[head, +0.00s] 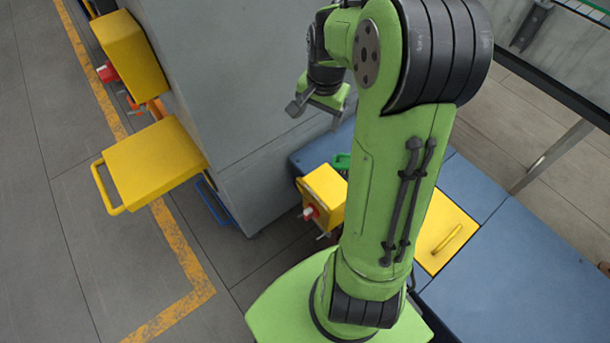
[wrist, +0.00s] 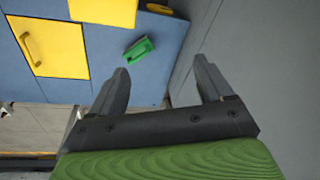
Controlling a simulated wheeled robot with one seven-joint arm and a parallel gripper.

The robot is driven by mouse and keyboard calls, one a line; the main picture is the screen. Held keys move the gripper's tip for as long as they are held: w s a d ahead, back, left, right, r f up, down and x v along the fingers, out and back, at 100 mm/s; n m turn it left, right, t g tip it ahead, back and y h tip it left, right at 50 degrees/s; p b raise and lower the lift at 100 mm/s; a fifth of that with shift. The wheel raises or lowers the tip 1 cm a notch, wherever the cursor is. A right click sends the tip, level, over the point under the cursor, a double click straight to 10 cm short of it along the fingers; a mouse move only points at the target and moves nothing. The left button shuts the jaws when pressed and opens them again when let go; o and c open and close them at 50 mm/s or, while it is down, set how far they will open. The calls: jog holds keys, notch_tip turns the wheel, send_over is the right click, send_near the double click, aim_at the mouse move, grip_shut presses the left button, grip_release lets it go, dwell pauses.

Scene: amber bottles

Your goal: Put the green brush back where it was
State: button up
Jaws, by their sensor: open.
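The green brush (wrist: 139,50) lies on a blue surface in the wrist view, beyond my fingertips and a little left of the gap between them. In the head view a small green part that seems to be the brush (head: 341,161) shows beside my arm, which partly covers that area. My gripper (wrist: 161,72) is open and empty, with both dark fingers apart and clear of the brush. In the head view my gripper (head: 300,103) is up near the grey cabinet, partly hidden by the wrist. Which place the brush came from cannot be told.
A yellow panel with a handle (head: 445,232) is set in the blue unit (head: 475,190). A yellow box (head: 325,192) sticks out near the brush. The tall grey cabinet (head: 215,90) stands close to my gripper, with an open yellow drawer (head: 155,165) on its left. Floor at left is clear.

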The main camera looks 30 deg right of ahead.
jog(key=s+a+r+n+t+h, duration=0.1)
jog(key=s+a+r+n, duration=0.45)
jog(key=a+r, duration=0.3)
jog(key=s+a+n+t, duration=0.1)
jog(key=s+a+n, duration=0.2)
jog(key=s, duration=0.3)
jog(key=s+a+r+n+t+y, duration=0.1)
jog(key=s+a+n, duration=0.2)
jog(key=s, duration=0.3)
jog(key=shift+s+a+r+n+t+y, duration=0.15)
jog(key=shift+a+n+t+y, duration=0.2)
jog(key=shift+a, duration=0.45)
jog(key=shift+r, duration=0.15)
